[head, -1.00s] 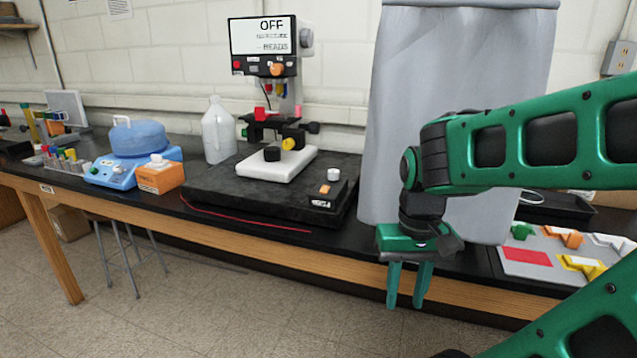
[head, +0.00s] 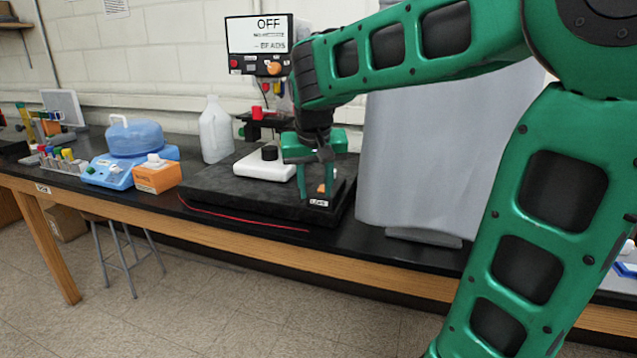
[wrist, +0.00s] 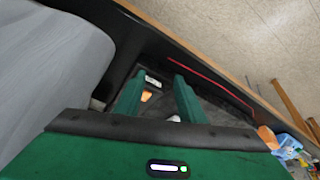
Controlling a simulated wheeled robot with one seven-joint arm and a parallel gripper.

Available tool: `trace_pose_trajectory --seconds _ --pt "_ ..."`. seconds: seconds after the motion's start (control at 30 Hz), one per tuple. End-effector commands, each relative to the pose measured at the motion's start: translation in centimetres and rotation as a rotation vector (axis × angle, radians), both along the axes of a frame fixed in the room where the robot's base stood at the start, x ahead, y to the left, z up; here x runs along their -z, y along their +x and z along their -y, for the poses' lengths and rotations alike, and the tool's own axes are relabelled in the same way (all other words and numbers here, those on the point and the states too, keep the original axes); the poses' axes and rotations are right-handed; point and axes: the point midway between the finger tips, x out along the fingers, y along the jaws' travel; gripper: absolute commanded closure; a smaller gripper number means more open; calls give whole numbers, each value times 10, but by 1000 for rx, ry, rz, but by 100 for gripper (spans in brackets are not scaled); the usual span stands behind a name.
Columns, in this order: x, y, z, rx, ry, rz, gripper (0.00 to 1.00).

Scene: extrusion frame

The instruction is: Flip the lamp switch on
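The lamp switch is a small black box with an orange rocker (head: 321,188) and a white label, at the front right corner of the dark slab. In the wrist view the orange rocker (wrist: 146,96) shows between my two fingers, nearer the left one. My gripper (head: 315,192) points down over the switch box, fingers apart and empty; the fingers also show in the wrist view (wrist: 158,80). I cannot tell whether a fingertip touches the switch. The screen (head: 260,36) behind reads OFF in large letters; my arm is close to its right edge.
A white block with a black knob (head: 266,164) lies left of my gripper on the dark slab (head: 215,187). An orange box (head: 157,177), a blue device (head: 130,160) and a white jug (head: 215,130) stand further left. A grey curtain (head: 430,160) hangs at right.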

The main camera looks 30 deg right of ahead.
Motion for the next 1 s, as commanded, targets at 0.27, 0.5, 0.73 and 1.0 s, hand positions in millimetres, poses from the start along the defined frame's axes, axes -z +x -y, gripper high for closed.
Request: trace_pose_trajectory --seconds 0.27,0.5,0.73,1.0 --pt "-56 49 34 343 35 27 64" --pt "-60 58 41 426 51 32 64" --pt "-28 65 52 425 49 29 64" --pt "14 75 65 424 51 31 64"
